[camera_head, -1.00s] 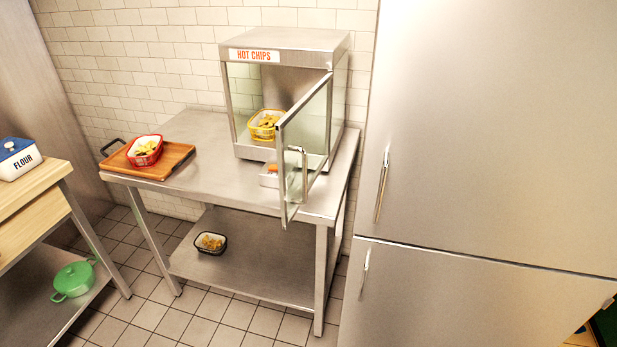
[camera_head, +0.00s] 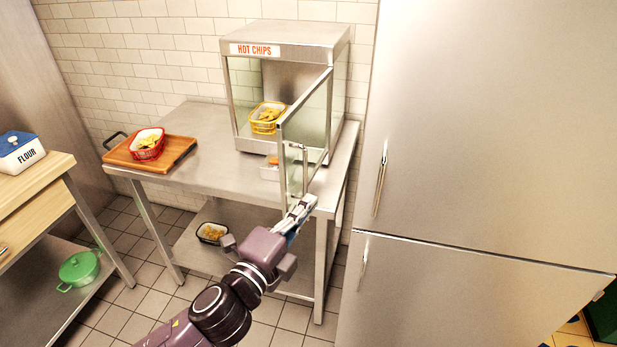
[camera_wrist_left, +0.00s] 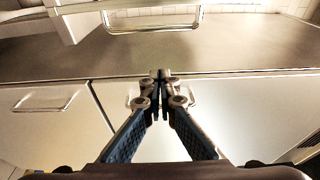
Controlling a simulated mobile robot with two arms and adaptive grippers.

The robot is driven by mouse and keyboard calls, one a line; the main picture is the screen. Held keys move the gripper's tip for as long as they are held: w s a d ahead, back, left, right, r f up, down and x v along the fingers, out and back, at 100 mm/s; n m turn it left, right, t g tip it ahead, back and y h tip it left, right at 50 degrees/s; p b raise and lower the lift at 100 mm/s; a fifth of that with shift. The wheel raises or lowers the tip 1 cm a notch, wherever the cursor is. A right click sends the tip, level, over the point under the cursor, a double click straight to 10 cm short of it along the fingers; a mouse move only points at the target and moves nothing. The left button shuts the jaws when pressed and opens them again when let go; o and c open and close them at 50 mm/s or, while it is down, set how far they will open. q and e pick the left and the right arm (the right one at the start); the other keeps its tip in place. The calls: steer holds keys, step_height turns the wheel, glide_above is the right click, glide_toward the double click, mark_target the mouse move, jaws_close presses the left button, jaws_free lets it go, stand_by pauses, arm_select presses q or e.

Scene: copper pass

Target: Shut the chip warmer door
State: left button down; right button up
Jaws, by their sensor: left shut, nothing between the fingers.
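The chip warmer (camera_head: 288,39) is a steel and glass cabinet with a "HOT CHIPS" sign on a steel table. Its glass door (camera_head: 316,117) stands open, hinged at the right and swung out towards me. The door's bar handle (camera_head: 305,165) is on its right-hand face. A yellow basket of chips (camera_head: 267,117) sits inside. My left gripper (camera_head: 305,204) is shut and empty, at the door's lower part just below the handle. I cannot tell whether it touches the door. Its closed fingertips show in the left wrist view (camera_wrist_left: 160,76). My right gripper is not in view.
A tall steel fridge (camera_head: 480,130) stands close on the right. A wooden board (camera_head: 180,150) with a red basket (camera_head: 147,145) lies at the table's left. A dark basket (camera_head: 212,233) sits on the lower shelf.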

arm_select(q)
steer(key=w+p, duration=0.3)
steer(key=w, duration=0.5)
steer(key=shift+w+d+p, duration=0.2)
steer(key=shift+w+p, duration=0.1)
steer(key=shift+w, duration=0.05)
steer(key=shift+a, duration=0.1)
